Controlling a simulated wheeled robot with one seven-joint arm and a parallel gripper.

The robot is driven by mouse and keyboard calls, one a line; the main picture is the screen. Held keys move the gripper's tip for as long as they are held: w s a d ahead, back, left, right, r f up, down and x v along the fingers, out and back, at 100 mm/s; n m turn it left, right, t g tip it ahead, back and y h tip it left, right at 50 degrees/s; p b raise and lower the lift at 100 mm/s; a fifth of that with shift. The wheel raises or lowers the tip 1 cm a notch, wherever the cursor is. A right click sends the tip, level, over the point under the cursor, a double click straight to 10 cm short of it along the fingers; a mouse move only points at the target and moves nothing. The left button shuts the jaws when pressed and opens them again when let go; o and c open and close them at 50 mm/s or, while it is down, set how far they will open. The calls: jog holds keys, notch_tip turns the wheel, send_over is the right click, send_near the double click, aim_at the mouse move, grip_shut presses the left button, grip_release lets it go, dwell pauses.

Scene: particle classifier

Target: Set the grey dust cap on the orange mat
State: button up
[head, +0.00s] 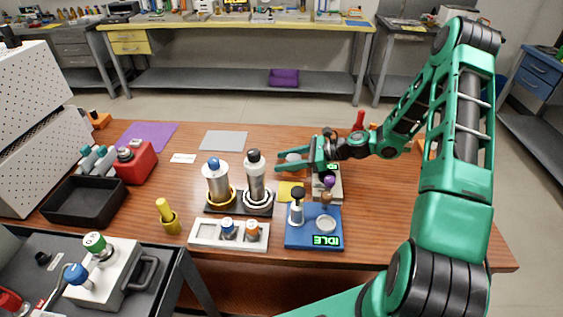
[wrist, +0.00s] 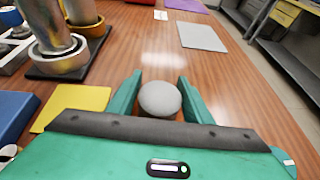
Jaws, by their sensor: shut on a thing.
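The grey dust cap (wrist: 160,98) is a round, pale grey disc between the two green fingers of my gripper (wrist: 160,76) in the wrist view. My gripper is shut on it. In the head view the cap (head: 293,157) shows between the fingers of my gripper (head: 281,162), over the middle of the wooden table; its height above the table is hard to judge. A small orange patch, perhaps the orange mat (head: 421,147), shows at the right of the table in the head view, mostly hidden behind my arm.
A yellow mat (head: 289,190), a grey mat (head: 223,140) and a purple mat (head: 146,136) lie on the table. Two metal cylinders stand on a dark base (head: 240,207) left of my gripper. A blue device (head: 314,239) is nearer the front edge. The wood around the grey mat is clear.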

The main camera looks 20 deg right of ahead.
jog(key=o, duration=1)
jog(key=v, duration=1.2)
jog(key=shift+s, duration=0.1)
